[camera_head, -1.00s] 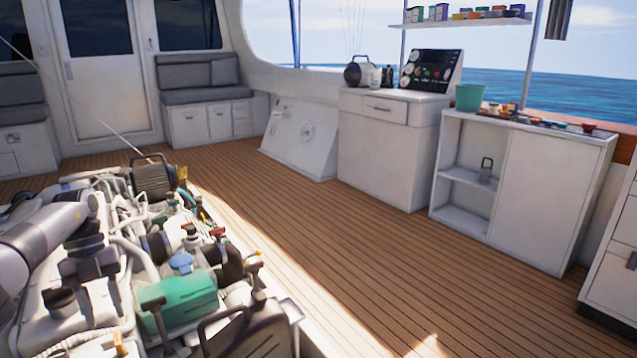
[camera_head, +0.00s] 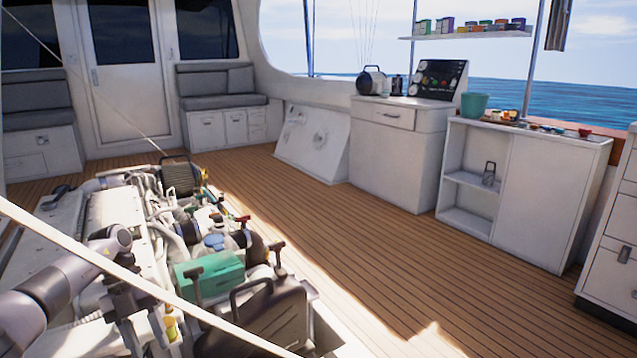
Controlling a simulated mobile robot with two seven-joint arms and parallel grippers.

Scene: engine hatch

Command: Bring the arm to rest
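My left arm (camera_head: 52,290) reaches in from the left edge, low in the picture, over the near left part of the engine (camera_head: 118,222). Its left gripper (camera_head: 145,335) points down among the engine parts. The fingertips are small and dark and partly behind a pale bar, so I cannot tell whether they are open or hold anything. My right arm and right gripper are not in view.
A pale slanted bar (camera_head: 130,278) crosses the near left foreground. A green box (camera_head: 207,276) and a dark handled case (camera_head: 268,318) sit at the engine's near side. The wooden deck (camera_head: 335,225) is clear. White cabinets (camera_head: 545,195) line the right.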

